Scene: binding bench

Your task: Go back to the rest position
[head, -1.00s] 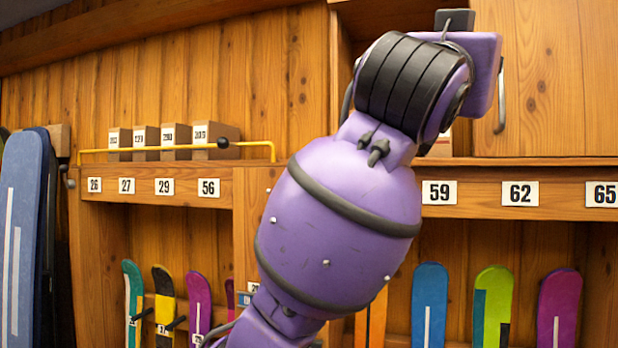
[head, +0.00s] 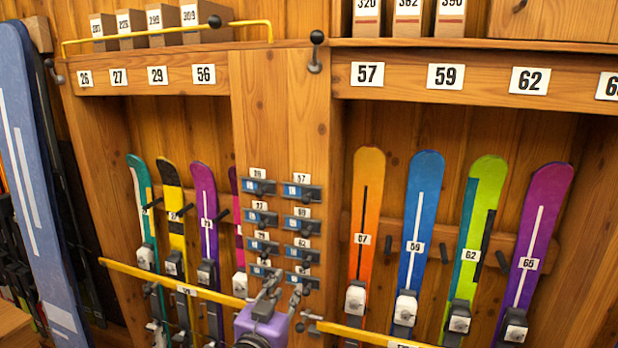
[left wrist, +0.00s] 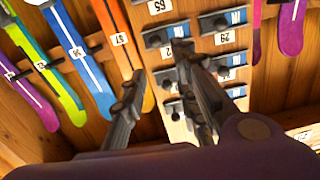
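My left gripper (head: 281,292) shows low in the middle of the head view, in front of the wooden post between the two ski bays. Its purple body is cut off by the bottom edge. In the left wrist view, the two grey fingers of the left gripper (left wrist: 160,72) stand apart with nothing held between them. Beyond them is the panel of blue-labelled clips. I cannot tell the exact gap to that panel. My right gripper is not in view.
Skis stand in both bays, including an orange ski (head: 366,200) and a blue ski (head: 417,220). Yellow rails (head: 150,278) cross the front. Small labelled clips (head: 258,218) line the post. Boxes (head: 163,25) sit on the shelf. A large blue board (head: 35,190) leans at left.

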